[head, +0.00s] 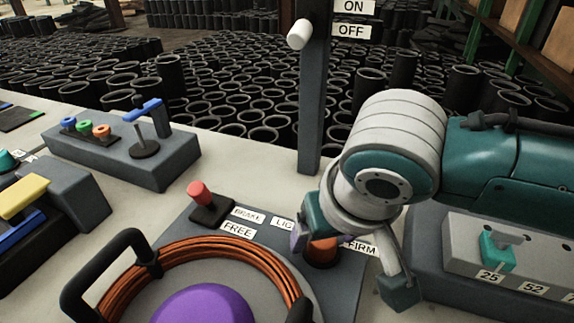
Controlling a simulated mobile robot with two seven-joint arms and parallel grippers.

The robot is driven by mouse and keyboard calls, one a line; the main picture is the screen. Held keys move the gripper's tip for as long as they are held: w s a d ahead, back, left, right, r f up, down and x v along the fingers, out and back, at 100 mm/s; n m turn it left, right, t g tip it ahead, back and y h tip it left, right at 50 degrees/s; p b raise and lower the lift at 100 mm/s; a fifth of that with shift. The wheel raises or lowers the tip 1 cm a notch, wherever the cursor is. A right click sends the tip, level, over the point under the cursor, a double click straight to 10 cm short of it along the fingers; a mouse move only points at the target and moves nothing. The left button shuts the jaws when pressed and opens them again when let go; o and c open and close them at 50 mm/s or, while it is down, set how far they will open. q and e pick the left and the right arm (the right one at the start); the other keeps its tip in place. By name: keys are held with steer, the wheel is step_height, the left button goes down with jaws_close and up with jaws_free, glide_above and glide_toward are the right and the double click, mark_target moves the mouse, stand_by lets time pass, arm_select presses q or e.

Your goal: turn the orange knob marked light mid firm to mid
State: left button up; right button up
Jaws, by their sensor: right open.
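The orange knob (322,252) sits on a grey panel near the bottom middle, partly covered by my right gripper. The label plate starting "LIG" (284,224) lies to its left, its end hidden by the gripper. The "FIRM" plate (362,247) lies to its right. No "MID" plate shows, and the knob's pointer cannot be made out. My right gripper (348,268) is open and reaches down over the knob, one finger on its left and the other on its right. I cannot tell whether either finger touches it. My left gripper is out of view.
A coil of copper-coloured wire (265,262) around a purple dome (205,305), with black handles, is left of the knob. A red lever (199,193) stands by the "BRAKE" and "FREE" plates. A grey post (313,110) with an ON/OFF switch rises behind. A box with a teal slider (497,250) is right.

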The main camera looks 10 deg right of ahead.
steer(key=shift+c, duration=0.2)
jaws_close()
stand_by(0.5)
steer(key=shift+r+n+y+p, duration=0.1)
steer(key=shift+n+y+p, duration=0.3)
steer(key=shift+n+p, duration=0.55)
steer(key=shift+d+n+g+y+p, duration=0.15)
steer(key=shift+n+g+y+p, duration=0.2)
steer(key=shift+n+p, duration=0.55)
steer(key=n+y, duration=0.1)
steer(key=n, duration=0.2)
steer(key=shift+w, duration=0.1)
steer(key=shift+d+f+n+g+y+b, duration=0.15)
steer(key=shift+n+g+y+b, duration=0.45)
steer(key=shift+n, duration=0.85)
